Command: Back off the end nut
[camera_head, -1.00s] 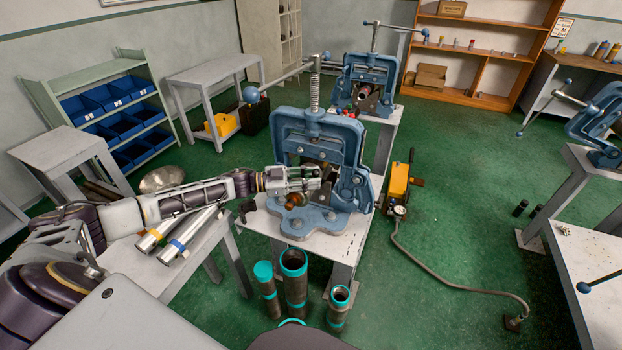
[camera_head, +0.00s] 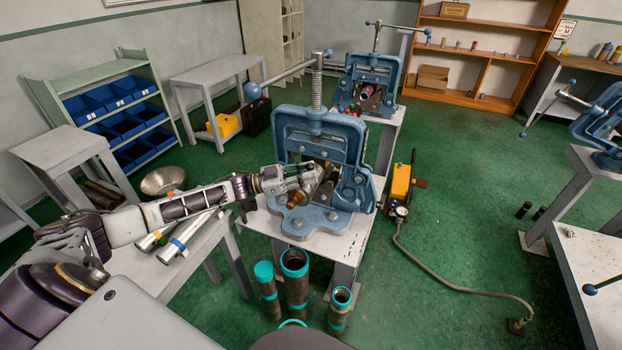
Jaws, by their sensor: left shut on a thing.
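A blue pipe vise (camera_head: 318,128) stands on a small grey table in the middle of the view, its screw and ball-ended bar on top. My left gripper (camera_head: 314,178) reaches in from the left to the opening of this vise. It is shut on a dark, nut-like end piece (camera_head: 325,188) in the vise; the fingers hide much of it, so its exact shape is unclear. A brass-coloured part (camera_head: 297,198) shows just below the fingers, above the vise's base. My right gripper is not in view.
Pipes with teal ends (camera_head: 295,275) stand on the floor before the vise table. Silver tubes (camera_head: 185,236) lie on a bench under my left arm. A second vise (camera_head: 366,80) stands behind. A yellow pump (camera_head: 401,182) with a hose is at right, with open green floor beyond.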

